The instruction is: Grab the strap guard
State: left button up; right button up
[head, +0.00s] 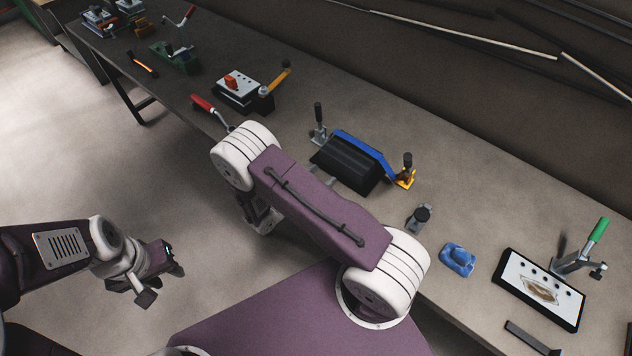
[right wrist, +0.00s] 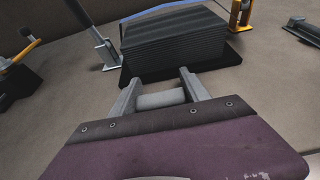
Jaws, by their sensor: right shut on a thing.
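My right gripper (right wrist: 160,84) is shut on a pale grey, roller-like piece (right wrist: 162,99) between its fingers. I cannot tell whether this is the strap guard. The fingers are just in front of a black ribbed block (right wrist: 175,45), which also shows in the head view (head: 343,165). A blue strip (head: 362,148) runs along the block's far edge and ends at a yellow clamp (head: 405,178). In the head view, my right arm hides most of the right gripper (head: 262,218) and the held piece. My left gripper (head: 158,284) is open and empty, over the floor.
A black-handled clamp (head: 318,125) stands left of the block. A small grey fixture (head: 418,217), a blue lump (head: 458,260) and a white-topped plate (head: 540,285) lie to the right on the grey bench (head: 460,185). Other fixtures stand further left.

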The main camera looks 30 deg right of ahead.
jog(key=shift+r, duration=0.1)
jog(key=shift+r, duration=0.25)
jog(key=r, duration=0.2)
jog(key=d+r, duration=0.1)
jog(key=r, duration=0.1)
jog(key=shift+s, duration=0.4)
jog(key=s+d+r+p, duration=0.2)
jog(key=s+d+r, duration=0.4)
jog(key=d, duration=0.2)
jog(key=shift+s+r+p, duration=0.2)
jog(key=shift+s+p, duration=0.15)
jog(key=shift+p, duration=0.05)
jog(key=shift+f, duration=0.1)
